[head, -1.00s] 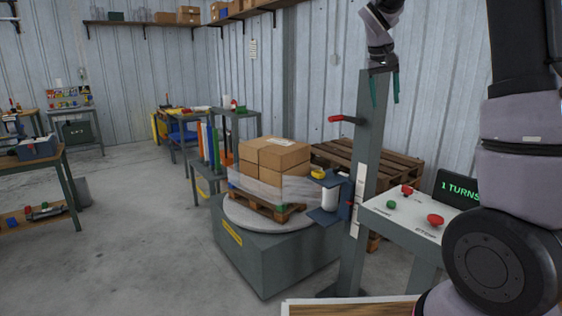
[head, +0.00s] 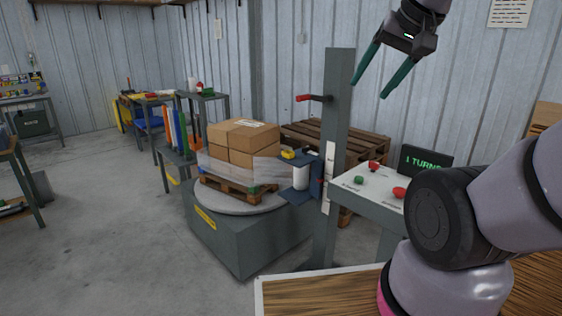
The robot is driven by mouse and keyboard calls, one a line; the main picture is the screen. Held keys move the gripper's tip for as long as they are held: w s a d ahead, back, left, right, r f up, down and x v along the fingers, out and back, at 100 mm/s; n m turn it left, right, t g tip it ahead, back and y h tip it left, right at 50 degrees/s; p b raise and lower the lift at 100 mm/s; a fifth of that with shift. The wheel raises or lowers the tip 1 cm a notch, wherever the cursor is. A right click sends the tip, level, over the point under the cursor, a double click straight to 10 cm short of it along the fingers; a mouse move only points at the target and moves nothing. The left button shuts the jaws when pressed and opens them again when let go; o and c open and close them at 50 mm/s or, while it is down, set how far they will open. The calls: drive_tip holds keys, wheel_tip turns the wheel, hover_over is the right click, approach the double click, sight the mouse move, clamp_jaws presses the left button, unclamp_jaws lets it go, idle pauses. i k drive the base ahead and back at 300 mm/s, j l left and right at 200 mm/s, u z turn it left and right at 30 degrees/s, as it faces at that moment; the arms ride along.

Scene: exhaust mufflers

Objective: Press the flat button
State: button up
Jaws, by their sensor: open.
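A white-topped control panel (head: 370,205) stands right of centre. On it are a green button (head: 359,180) at the left, a red button (head: 374,166) at the back and a larger red button (head: 400,193) at the front right, partly against my arm. The larger red one looks mushroom-shaped. The green one looks small and low, but their exact shapes are too small to tell. My gripper (head: 369,90) is open and empty, its two green fingers pointing down and left, high above the panel and apart from it.
A dark display (head: 425,160) reading "1 TURNS" stands behind the panel. A grey post (head: 333,150) with a red handle (head: 312,98) rises left of it. Wrapped boxes (head: 243,143) sit on a pallet on a turntable (head: 225,205). A wooden surface (head: 320,295) lies in front.

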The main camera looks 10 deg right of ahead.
sight(357, 179)
drive_tip(key=k+z, duration=0.15)
drive_tip(key=z, duration=0.65)
drive_tip(key=i+j+z, duration=0.1)
drive_tip(key=j+z, duration=0.4)
drive_tip(key=j, duration=0.3)
drive_tip(key=j+z, duration=0.45)
drive_tip(key=j, duration=0.35)
drive_tip(key=u, duration=0.55)
